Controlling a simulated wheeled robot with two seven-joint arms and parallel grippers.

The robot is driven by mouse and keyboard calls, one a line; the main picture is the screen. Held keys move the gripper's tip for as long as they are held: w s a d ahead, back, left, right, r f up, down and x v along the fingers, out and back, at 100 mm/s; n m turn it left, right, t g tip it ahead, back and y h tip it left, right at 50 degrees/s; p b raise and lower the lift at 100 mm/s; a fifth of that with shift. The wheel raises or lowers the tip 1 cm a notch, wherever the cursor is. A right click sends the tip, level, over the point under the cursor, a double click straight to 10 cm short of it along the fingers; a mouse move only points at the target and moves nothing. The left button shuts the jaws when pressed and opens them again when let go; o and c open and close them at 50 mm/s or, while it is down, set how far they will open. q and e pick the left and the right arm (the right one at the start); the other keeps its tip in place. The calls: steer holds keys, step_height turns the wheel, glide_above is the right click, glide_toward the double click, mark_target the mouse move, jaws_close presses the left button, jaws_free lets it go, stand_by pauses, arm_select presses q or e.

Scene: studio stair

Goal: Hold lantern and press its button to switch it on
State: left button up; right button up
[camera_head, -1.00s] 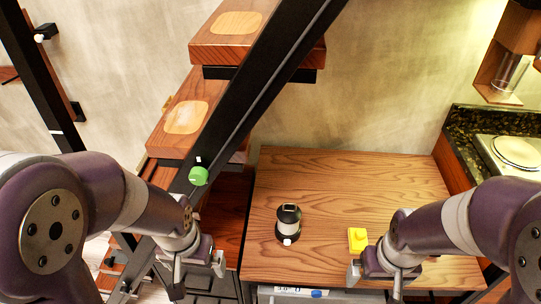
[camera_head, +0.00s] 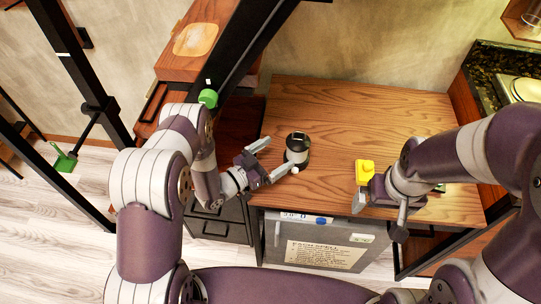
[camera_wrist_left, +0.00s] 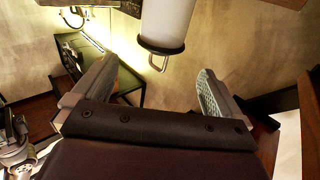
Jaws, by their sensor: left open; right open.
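The lantern (camera_head: 298,146), a small cylinder with a black top and white body, stands upright on the wooden table. A small pale spot (camera_head: 294,170) shows low on its near side; I cannot tell if it is the button. My left gripper (camera_head: 279,157) is open just left of the lantern, its fingers pointing at it, with nothing held. In the left wrist view, a white cylinder with a dark rim and wire loop, likely the lantern (camera_wrist_left: 168,22), shows beyond the open fingers (camera_wrist_left: 153,85). My right gripper (camera_head: 380,217) is open near the table's front edge.
A yellow object (camera_head: 364,171) sits on the table beside my right gripper. A green object (camera_head: 208,98) is by the stairs and the black stair beam (camera_head: 262,35) at left. A grey cabinet (camera_head: 325,246) stands below. The back of the table is clear.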

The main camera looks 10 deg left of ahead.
mark_target(303, 136)
arm_select(q)
steer(key=x, duration=1.1)
steer(key=shift+c, duration=0.8)
steer(key=shift+c, duration=0.3)
steer(key=c, duration=0.9)
